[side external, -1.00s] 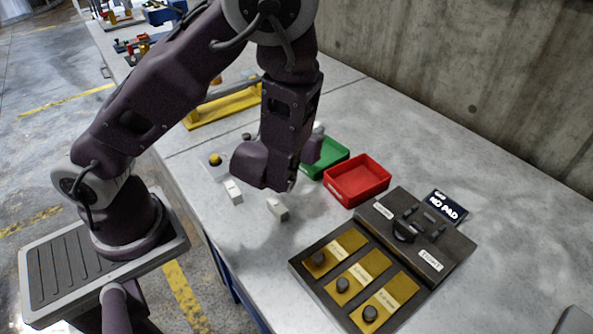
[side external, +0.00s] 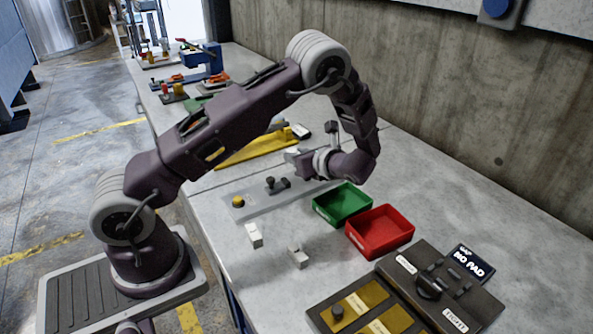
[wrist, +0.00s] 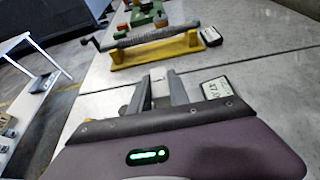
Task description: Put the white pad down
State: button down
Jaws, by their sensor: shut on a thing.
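My gripper (side external: 297,158) is held out level above the bench, behind the green tray and near the yellow stand. In the wrist view its two fingers (wrist: 160,95) are closed around a small whitish piece, the white pad (wrist: 160,84), which shows between them. In the side view a pale shape shows at the fingertips, too small to make out clearly. Two small white blocks (side external: 254,236) (side external: 298,257) stand on the bench in front of the trays. A pale plate (side external: 245,207) with a yellow knob and dark knobs lies below and left of my gripper.
A green tray (side external: 342,213) and a red tray (side external: 380,249) stand side by side. A dark panel (side external: 440,290) with a "NO PAD" display (side external: 474,263) is at the lower right. The yellow stand (side external: 250,149) is behind my gripper. A small numeric display (wrist: 216,88) lies right of the fingers.

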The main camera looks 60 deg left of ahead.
jog(key=shift+f, duration=1.8)
jog(key=shift+f, duration=0.1)
jog(key=shift+f, duration=0.5)
jog(key=c, duration=1.2)
grip_release()
jog(key=shift+c, duration=0.2)
